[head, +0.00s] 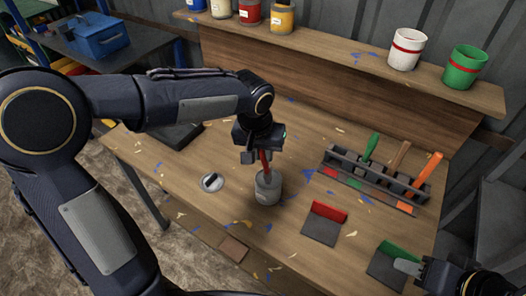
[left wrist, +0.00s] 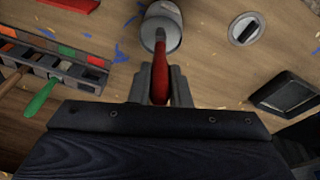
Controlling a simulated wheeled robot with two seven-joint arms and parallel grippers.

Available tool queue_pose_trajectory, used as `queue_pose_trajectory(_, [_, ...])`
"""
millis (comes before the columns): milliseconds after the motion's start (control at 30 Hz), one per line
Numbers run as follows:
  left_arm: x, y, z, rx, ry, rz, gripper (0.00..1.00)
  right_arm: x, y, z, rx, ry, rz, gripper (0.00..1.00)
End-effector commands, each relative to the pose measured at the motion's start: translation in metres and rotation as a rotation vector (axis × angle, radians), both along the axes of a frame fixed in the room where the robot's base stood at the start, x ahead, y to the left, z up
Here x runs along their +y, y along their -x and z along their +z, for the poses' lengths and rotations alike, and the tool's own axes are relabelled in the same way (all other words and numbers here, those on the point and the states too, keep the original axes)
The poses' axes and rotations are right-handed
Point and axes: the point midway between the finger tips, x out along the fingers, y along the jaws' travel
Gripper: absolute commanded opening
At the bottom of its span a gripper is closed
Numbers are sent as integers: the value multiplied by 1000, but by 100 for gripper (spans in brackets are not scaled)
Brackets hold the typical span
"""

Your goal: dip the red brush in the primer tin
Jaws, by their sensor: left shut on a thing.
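My left gripper (head: 258,160) is shut on the red brush (head: 265,163), which points down over the table. The grey primer tin (head: 268,190) stands upright directly below it. The brush's lower end meets the tin's mouth, and its bristles are hidden. In the left wrist view the red handle (left wrist: 160,75) sits between the fingers and runs up to the tin (left wrist: 162,12). How deep the brush is in the tin cannot be seen. My right gripper (head: 408,267) is at the lower right, beside a green-edged dark pad (head: 385,268).
A rack (head: 375,180) holds green, brown and orange handled tools. A round light disc with a black piece (head: 212,183) lies left of the tin. A red-edged dark pad (head: 322,230) lies to its right. Pots, including a green one (head: 465,67), stand on the back shelf.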

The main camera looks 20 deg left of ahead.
Motion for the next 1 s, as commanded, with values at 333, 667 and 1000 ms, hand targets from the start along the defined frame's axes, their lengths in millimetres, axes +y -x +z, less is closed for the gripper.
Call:
queue_pose_trajectory(333, [0,1,7,-1,0,0,0,0,0,5,0,0,0,36])
queue_pose_trajectory(667, [2,6,33,-1,0,0,0,0,0,24,0,0,0,36])
queue_pose_trajectory(1000, [3,8,39,0,0,0,0,0,0,28,0,0,0,36])
